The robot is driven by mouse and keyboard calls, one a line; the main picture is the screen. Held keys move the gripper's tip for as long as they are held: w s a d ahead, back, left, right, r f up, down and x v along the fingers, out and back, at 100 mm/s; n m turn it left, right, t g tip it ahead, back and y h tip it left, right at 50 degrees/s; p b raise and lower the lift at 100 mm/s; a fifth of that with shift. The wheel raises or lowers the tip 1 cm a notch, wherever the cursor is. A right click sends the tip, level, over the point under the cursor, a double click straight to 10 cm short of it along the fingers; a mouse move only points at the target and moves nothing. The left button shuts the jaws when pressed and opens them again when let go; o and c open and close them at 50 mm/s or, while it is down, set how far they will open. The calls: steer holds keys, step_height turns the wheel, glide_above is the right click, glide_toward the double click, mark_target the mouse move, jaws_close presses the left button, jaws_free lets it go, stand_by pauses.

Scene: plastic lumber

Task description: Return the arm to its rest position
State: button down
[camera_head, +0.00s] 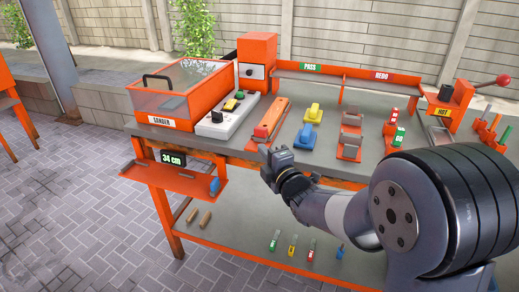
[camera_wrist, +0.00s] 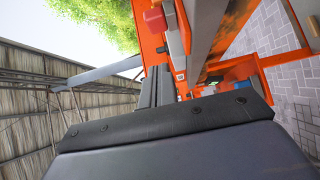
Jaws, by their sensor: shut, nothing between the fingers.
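My arm reaches in from the lower right in the head view. My gripper (camera_head: 268,155) is shut and empty, in front of the orange workbench (camera_head: 250,252) near its front edge. In the wrist view, the dark gripper body fills the lower part, and the shut fingers (camera_wrist: 158,85) extend upward from it. The wrist view is turned sideways, with the bench at the right and open sky at the upper left. Whether the gripper touches the bench edge cannot be told.
A sander box (camera_head: 180,90) and a control panel (camera_head: 226,115) stand on the bench's left. A small shelf (camera_head: 180,180) juts out at the left front. Several small tools lie on the lower shelf.

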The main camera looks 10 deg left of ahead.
steer(key=v, duration=0.6)
steer(key=shift+s, duration=0.15)
